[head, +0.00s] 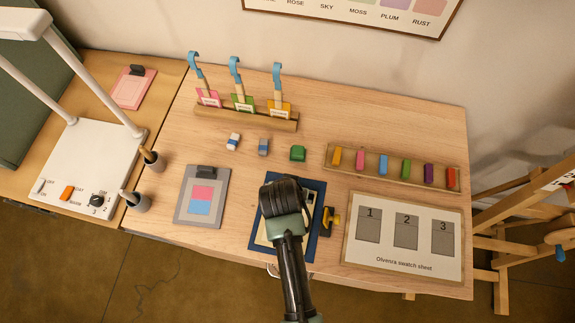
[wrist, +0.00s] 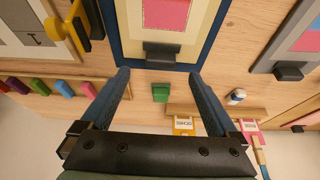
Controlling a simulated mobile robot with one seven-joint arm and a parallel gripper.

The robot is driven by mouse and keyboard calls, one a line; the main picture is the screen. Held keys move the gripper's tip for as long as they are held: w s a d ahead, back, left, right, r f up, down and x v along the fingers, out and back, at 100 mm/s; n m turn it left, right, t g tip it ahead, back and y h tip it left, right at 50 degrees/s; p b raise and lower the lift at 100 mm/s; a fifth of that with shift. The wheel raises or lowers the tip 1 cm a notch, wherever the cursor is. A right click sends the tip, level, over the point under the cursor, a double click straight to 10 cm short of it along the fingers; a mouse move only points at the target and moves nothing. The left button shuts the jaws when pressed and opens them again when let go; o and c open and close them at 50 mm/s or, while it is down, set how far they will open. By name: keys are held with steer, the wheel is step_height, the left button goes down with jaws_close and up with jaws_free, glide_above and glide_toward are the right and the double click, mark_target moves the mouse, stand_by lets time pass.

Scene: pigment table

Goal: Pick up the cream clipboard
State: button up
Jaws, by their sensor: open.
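The cream clipboard (wrist: 197,25) lies flat on a dark blue tray or mat (wrist: 118,30), with a pink swatch and a dark clip at its near end in the wrist view. In the head view the blue border (head: 252,245) shows at the table's front middle, and my arm covers much of the clipboard. My gripper (head: 285,195) is above it. In the wrist view my gripper (wrist: 160,75) is open, its two fingers apart on either side of the clip's end. Nothing is between the fingertips that I can see as held. Fingertip height above the clipboard is unclear.
A grey clipboard (head: 182,205) lies to the left, a pink clipboard (head: 128,94) on the far left table. A yellow and black handled thing (head: 329,221) stands close on the right. A swatch sheet (head: 403,262), a colour-block rack (head: 340,173) and a green block (head: 297,153) are around.

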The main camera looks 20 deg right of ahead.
steer(key=shift+w+p+x, duration=0.15)
steer(key=shift+p+x, duration=0.15)
steer(key=shift+x, duration=1)
steer(key=shift+w+p+x, duration=0.15)
steer(key=shift+p+x, duration=0.1)
steer(key=shift+x, duration=1.05)
steer(key=shift+d+r, duration=0.1)
steer(key=shift+c, duration=0.2)
jaws_close()
steer(key=shift+r, duration=0.1)
